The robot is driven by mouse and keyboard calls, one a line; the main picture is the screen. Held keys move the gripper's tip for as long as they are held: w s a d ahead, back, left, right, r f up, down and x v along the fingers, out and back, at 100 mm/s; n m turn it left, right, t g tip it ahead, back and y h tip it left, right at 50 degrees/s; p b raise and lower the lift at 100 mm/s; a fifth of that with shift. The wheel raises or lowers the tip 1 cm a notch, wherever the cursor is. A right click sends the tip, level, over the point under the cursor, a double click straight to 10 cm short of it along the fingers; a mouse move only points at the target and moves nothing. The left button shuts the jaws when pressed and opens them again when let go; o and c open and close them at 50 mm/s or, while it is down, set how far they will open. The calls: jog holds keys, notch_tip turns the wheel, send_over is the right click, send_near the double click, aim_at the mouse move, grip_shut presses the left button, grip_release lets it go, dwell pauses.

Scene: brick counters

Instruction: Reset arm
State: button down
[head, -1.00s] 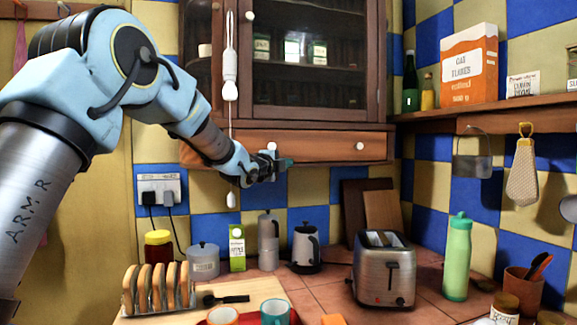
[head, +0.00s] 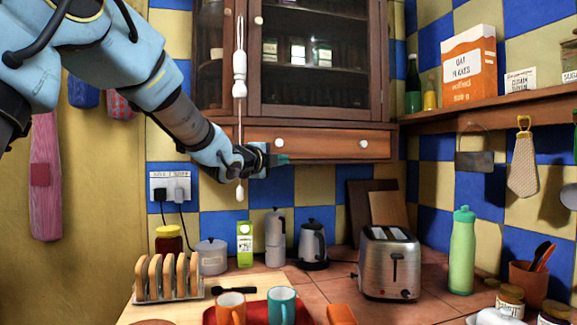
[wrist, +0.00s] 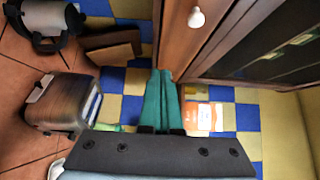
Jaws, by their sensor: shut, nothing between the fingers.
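My gripper (head: 281,160) is in the air in front of the wooden cabinet's drawer (head: 315,145), at the drawer's left part in the head view. Its teal fingers (wrist: 158,100) are together in the wrist view, with nothing between them. My light blue arm (head: 140,65) reaches in from the upper left with the wrist low and the fingers pointing right. Whether the fingers touch the drawer front cannot be told.
A white pull cord (head: 239,75) hangs near my wrist. A shelf (head: 490,108) is at right.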

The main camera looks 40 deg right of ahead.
jog(key=shift+s+a, duration=0.2)
jog(key=shift+a, duration=0.15)
jog(key=w+a+f+n+t+y+p, duration=0.1)
jog(key=w+a+f+n+y, duration=0.35)
jog(key=a, duration=0.45)
jog(key=w+a+f+n+y, duration=0.1)
jog(key=a+f+n+y, duration=0.2)
jog(key=a+f+n, duration=0.5)
jog(key=w+a+f+n+t+y+p, duration=0.1)
jog(key=w+a+f+n+y, duration=0.3)
jog(key=a, duration=0.7)
jog(key=s+a+f+n+g+y+p, duration=0.1)
jog(key=s+a+f+n+g+y, duration=0.15)
jog(key=s+a+f, duration=0.35)
jog(key=s+a+f+n+g+y, duration=0.1)
jog(key=a+f+n, duration=0.25)
jog(key=a, duration=0.45)
jog(key=s+a+f+n+g+y, duration=0.1)
jog(key=s+a+f+n+g, duration=0.3)
jog(key=s+a+n, duration=0.3)
jog(key=s+a, duration=0.2)
jog(key=s, duration=0.3)
jog(key=shift+s+a+f+p, duration=0.3)
jog(key=shift+s+p, duration=0.05)
jog(key=shift+p, duration=0.05)
jog(key=shift+n, duration=0.25)
